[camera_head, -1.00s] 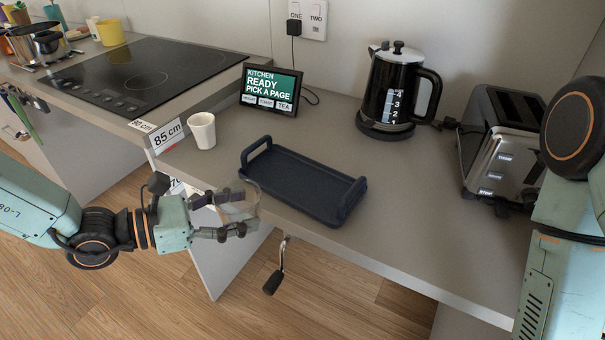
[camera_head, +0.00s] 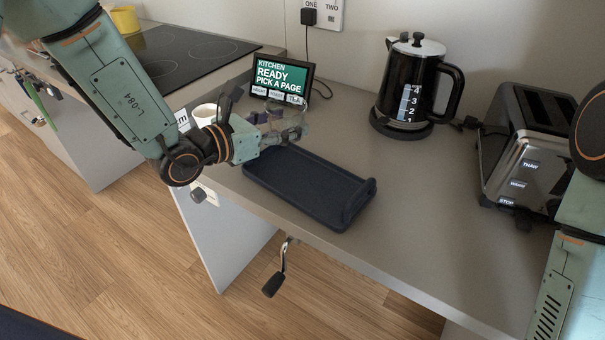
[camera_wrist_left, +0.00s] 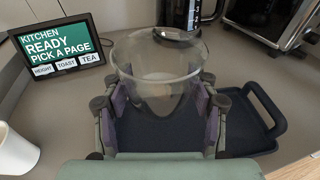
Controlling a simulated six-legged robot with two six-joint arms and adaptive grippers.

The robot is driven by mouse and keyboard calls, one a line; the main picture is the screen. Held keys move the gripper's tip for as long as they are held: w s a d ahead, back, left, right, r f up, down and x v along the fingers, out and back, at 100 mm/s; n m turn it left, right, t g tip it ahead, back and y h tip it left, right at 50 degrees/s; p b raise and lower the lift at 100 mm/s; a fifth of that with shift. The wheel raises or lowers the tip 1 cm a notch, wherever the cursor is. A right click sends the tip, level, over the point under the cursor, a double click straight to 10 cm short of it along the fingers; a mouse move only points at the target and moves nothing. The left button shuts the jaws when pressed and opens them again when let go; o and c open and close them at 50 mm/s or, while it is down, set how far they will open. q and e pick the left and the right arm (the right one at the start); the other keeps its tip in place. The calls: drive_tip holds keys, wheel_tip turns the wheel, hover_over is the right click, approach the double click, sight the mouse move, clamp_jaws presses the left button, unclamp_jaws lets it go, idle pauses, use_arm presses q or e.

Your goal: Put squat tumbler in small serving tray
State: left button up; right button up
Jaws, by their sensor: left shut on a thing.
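The squat tumbler, a clear glass (camera_wrist_left: 158,75), is held upright between the fingers of my left gripper (camera_wrist_left: 160,115) in the left wrist view. In the head view the tumbler (camera_head: 291,122) and my left gripper (camera_head: 275,128) are over the far left end of the small serving tray (camera_head: 300,187). The tray is dark blue with raised end handles and lies on the counter; its far left handle is hidden behind the gripper. In the left wrist view the tray (camera_wrist_left: 250,135) shows below and beyond the tumbler. My right gripper is out of view.
A white cup (camera_head: 204,114) stands left of the tray, partly behind my left arm. A tablet screen (camera_head: 281,82) stands behind the tumbler. A kettle (camera_head: 408,85) and a toaster (camera_head: 525,145) stand to the right. A crank (camera_head: 277,270) hangs below the counter's front edge.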

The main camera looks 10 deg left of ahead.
use_arm(q)
hover_over(285, 171)
wheel_tip(285, 171, down, 6)
drive_tip(key=shift+w+a+r+b, duration=0.1)
drive_tip(key=shift+a+r+b, duration=0.1)
drive_tip(key=shift+b, duration=0.2)
drive_tip(key=shift+d+f, duration=0.3)
drive_tip(key=shift+s+f, duration=0.25)
drive_tip(key=shift+f, duration=0.05)
wheel_tip(285, 171, down, 3)
drive_tip(key=shift+w+a+r+b, duration=0.1)
drive_tip(key=shift+r+b, duration=0.1)
drive_tip(key=shift+b, duration=0.2)
drive_tip(key=shift+w+f, duration=0.15)
drive_tip(key=shift+f, duration=0.1)
drive_tip(key=shift+s+r, duration=0.1)
drive_tip(key=shift+s, duration=0.1)
drive_tip(key=o, duration=0.6)
drive_tip(key=shift+f+b, duration=0.2)
drive_tip(key=shift+b, duration=0.1)
drive_tip(key=shift+o, duration=0.9)
drive_tip(key=shift+w+f, duration=0.1)
drive_tip(key=shift+w, duration=0.05)
drive_tip(key=shift+r, duration=0.2)
